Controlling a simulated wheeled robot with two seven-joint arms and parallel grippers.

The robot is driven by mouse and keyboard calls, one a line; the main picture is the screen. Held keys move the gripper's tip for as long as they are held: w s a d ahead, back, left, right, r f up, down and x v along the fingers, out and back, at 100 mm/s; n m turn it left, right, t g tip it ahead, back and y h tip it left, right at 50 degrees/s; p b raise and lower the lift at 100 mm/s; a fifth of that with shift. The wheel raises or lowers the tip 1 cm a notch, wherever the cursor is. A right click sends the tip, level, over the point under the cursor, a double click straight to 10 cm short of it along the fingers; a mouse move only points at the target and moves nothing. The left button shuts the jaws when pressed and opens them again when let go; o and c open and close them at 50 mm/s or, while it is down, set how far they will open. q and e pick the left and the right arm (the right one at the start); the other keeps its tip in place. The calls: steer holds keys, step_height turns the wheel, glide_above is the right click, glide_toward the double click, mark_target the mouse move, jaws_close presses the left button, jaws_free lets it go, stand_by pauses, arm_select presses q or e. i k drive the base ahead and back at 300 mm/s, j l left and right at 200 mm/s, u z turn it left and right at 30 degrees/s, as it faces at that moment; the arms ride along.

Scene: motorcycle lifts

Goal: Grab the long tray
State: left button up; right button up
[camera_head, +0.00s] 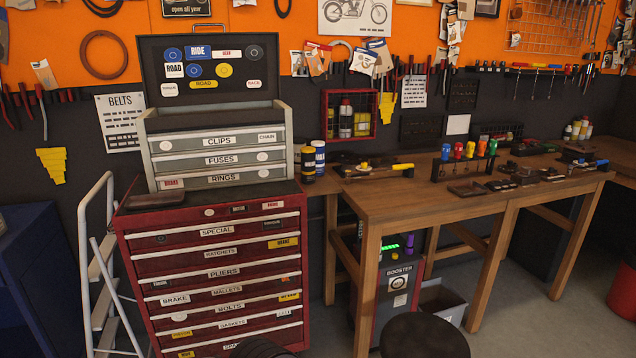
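Several tray-like things show, and I cannot tell for sure which is the long tray. A flat dark brown tray (155,199) lies on the front left of the red tool cabinet's top, in front of the grey toolbox. A small brown tray (468,191) lies near the front edge of the wooden workbench (420,201). A dark, low, long holder (350,173) with tools and a yellow-handled tool lies at the workbench's left end.
The red tool cabinet (222,271) carries the grey toolbox (218,157). A folding ladder (97,265) stands left of it. A black round stool (424,336) stands before the workbench.

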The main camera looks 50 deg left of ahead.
mark_target(134, 203)
steer(key=u, duration=2.6)
steer(key=i+u, duration=0.15)
steer(key=i, duration=0.35)
